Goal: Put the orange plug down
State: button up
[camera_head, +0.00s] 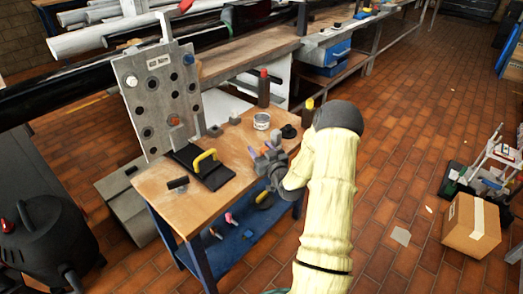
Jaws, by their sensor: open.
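An orange plug (174,121) sits at a hole low in the upright grey metal panel (140,105), at the left end of the workbench. A blue plug (188,59) and a white plug (131,81) sit higher on the same panel. My gripper (262,153) is open above the right part of the small wooden table (155,182), to the right of the panel and apart from it. Small purple bits show at its fingers. My arm hides part of the table's right side.
On the table are a black pad with a yellow handle (205,160), a small black piece (178,184), a tin (261,121) and a dark bottle (263,90). A blue lower shelf (240,243) holds small items. A cardboard box (471,224) stands on the floor at right.

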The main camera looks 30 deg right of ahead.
jog(key=shift+r, duration=0.1)
jog(key=shift+r, duration=0.1)
jog(key=s+p, duration=0.1)
jog(key=s, duration=1)
jog(key=shift+s+a, duration=0.3)
jog(key=shift+s, duration=0.1)
jog(key=shift+s+d, duration=0.1)
jog(key=shift+d, duration=0.05)
